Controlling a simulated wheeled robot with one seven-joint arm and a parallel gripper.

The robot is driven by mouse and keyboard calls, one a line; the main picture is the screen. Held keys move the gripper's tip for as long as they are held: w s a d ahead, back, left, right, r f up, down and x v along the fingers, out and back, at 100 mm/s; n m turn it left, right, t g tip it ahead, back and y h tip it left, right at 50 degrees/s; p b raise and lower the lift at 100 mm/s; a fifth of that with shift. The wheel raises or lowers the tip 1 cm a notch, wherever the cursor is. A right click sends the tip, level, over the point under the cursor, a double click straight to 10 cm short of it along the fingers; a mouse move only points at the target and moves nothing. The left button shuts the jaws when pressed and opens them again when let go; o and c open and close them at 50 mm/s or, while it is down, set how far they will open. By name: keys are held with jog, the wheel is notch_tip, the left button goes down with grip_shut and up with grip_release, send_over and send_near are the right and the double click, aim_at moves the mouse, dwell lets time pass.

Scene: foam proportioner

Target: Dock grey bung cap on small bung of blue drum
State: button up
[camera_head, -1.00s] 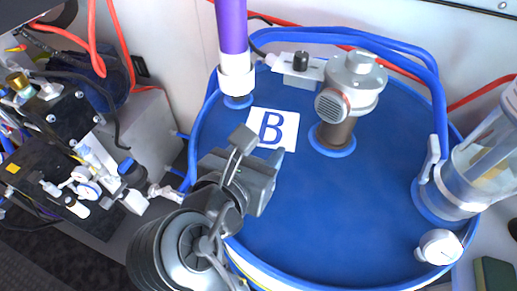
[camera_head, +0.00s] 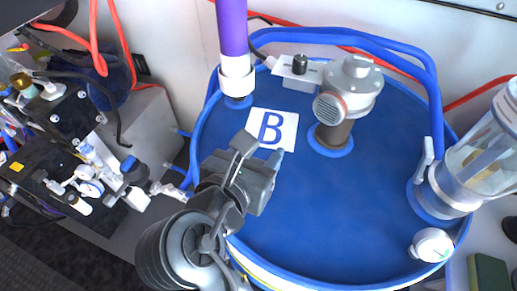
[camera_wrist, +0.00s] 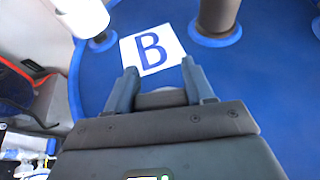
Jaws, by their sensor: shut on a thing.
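The blue drum (camera_head: 330,230) stands upright, and its round lid fills the middle of the head view; the lid also shows in the wrist view (camera_wrist: 270,70). My gripper (camera_head: 260,148) is above the left part of the lid, in front of a white card marked B (camera_head: 271,128). In the wrist view my gripper (camera_wrist: 160,88) has its two fingers on either side of a dark grey piece, the grey bung cap (camera_wrist: 162,98), low between them. The cap is mostly hidden and cannot be made out in the head view. I cannot make out the small bung.
A purple pipe with a white collar (camera_head: 237,80), a grey vent on a brown stem (camera_head: 348,95), a clear cylinder (camera_head: 480,165) and a small white round fitting (camera_head: 433,245) stand on the lid. Blue hoses curve behind. Valves and gauges (camera_head: 90,185) crowd the left.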

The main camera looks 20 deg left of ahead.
jog(key=shift+f, duration=0.55)
jog(key=o, duration=0.8)
jog(key=shift+c, duration=0.2)
jog(key=p+v, duration=0.3)
jog(key=shift+r, duration=0.15)
jog(key=shift+v, duration=3.95)
jog(key=shift+s, duration=0.15)
